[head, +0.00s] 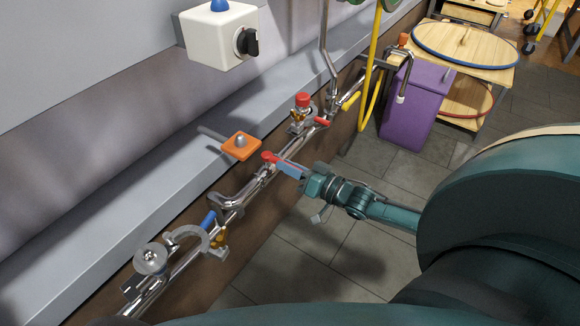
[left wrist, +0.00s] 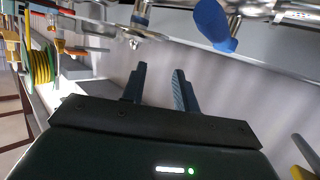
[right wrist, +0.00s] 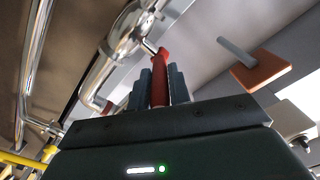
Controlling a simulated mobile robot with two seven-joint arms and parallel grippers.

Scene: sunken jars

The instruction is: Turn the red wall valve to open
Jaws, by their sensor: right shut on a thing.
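The red valve handle (head: 268,157) is on the steel pipe along the wall in the head view, and only its end shows past the fingers. My right gripper (head: 283,166) reaches it from the right. In the right wrist view the red handle (right wrist: 161,68) stands between the two fingers of the right gripper (right wrist: 158,82), which are shut on it. Its far end joins the shiny valve body (right wrist: 125,35). My left gripper (left wrist: 158,80) shows only in the left wrist view, with its fingers apart and nothing between them.
An orange square plate (head: 241,146) sticks out beside the handle. A blue lever (head: 208,220) and round metal flange (head: 150,259) lie lower left; a red-capped valve (head: 302,103) is farther along. A white box (head: 220,36) hangs above. A purple bin (head: 415,105) stands right.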

